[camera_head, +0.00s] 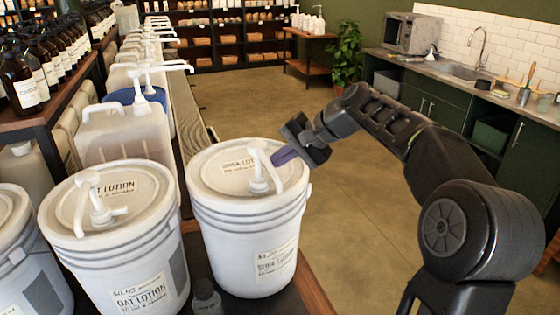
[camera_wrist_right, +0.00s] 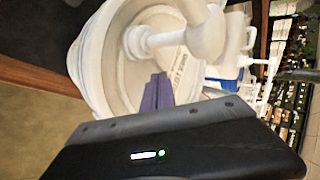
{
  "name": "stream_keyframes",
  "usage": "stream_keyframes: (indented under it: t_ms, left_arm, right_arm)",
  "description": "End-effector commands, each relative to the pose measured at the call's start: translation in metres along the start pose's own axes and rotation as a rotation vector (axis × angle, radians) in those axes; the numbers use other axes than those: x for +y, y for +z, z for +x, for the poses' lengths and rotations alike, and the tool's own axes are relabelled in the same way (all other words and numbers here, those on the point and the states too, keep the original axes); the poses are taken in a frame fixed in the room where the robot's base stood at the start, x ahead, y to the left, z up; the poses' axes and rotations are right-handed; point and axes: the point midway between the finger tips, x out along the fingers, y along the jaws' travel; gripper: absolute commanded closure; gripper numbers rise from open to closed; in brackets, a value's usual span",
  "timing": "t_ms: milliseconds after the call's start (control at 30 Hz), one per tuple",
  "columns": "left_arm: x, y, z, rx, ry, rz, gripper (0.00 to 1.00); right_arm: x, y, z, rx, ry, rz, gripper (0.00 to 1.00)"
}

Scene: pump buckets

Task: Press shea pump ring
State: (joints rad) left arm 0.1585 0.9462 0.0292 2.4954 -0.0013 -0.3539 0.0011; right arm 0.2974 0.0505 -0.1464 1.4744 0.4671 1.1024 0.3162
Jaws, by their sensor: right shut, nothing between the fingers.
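The shea bucket (camera_head: 248,225) is a white pail with a label reading "shea", standing on the dark bench. Its white pump (camera_head: 260,172) rises from the lid, with a curved spout and a collar at the lid. In the right wrist view the pump (camera_wrist_right: 200,35) is large and close, above the lid (camera_wrist_right: 130,65). My right gripper (camera_head: 281,155) is over the right part of the lid, just beside the pump. Its purple fingers (camera_wrist_right: 157,90) are shut and empty. I cannot tell whether they touch the pump. My left gripper is in no view.
The oat lotion bucket (camera_head: 120,255) with its own pump stands close to the left. Behind it are a translucent jug (camera_head: 122,135) and more pump containers. A small dark object (camera_head: 205,297) sits at the front between the buckets. Open floor (camera_head: 355,205) lies to the right.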

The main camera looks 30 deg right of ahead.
Motion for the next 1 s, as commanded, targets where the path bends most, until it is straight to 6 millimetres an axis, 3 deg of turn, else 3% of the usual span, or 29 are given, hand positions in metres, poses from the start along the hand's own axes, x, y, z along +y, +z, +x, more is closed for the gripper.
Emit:
stream_keyframes:
  t_ms: [1000]
  left_arm:
    - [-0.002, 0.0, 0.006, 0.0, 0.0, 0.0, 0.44]
  right_arm:
    - [0.0, 0.016, 0.001, -0.001, 0.001, 0.0, 1.0]
